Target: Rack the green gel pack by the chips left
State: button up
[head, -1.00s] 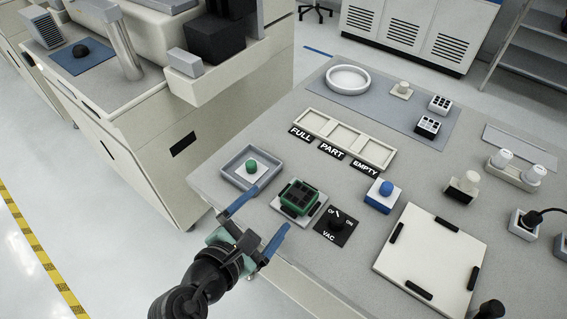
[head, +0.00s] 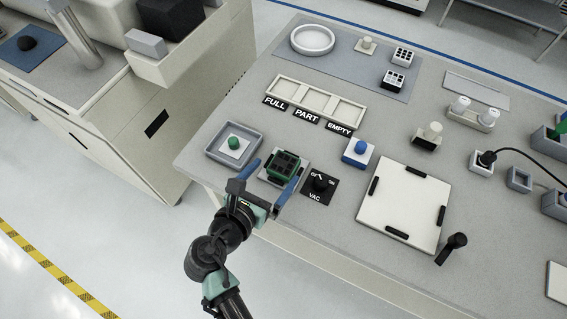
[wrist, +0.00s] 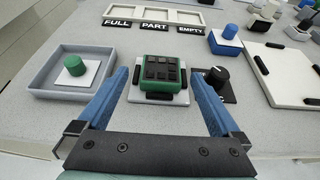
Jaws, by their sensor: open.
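The green gel pack (head: 283,166) sits on a small light plate (wrist: 139,97) with black stops near the bench's front edge. Its top shows a grid of dark squares (wrist: 161,70); I cannot tell from this which of them are chips. My gripper (head: 276,172) is open and empty, its blue fingers pointing at the pack from the front. In the wrist view the pack appears between the fingers, with a gap on each side. The cream rack (head: 316,102) behind has three bare compartments, labelled FULL (head: 275,103), PART (head: 306,116) and EMPTY (head: 339,129).
A grey tray with a green knob (head: 234,142) stands left of the pack. A black VAC dial (head: 320,183) is close on its right, then a blue button (head: 359,148) and a white plate (head: 405,208). Two white packs with dark cells (head: 398,67) lie behind the rack.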

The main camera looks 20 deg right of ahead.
aim_at(287, 159)
jog(key=x, duration=0.5)
jog(key=shift+s+d, duration=0.1)
jog(key=shift+d, duration=0.05)
jog(key=shift+c, duration=0.2)
jog(key=c, duration=1.3)
notch_tip(287, 159, up, 10)
jog(key=shift+r+p, duration=0.1)
jog(key=shift+p, duration=0.8)
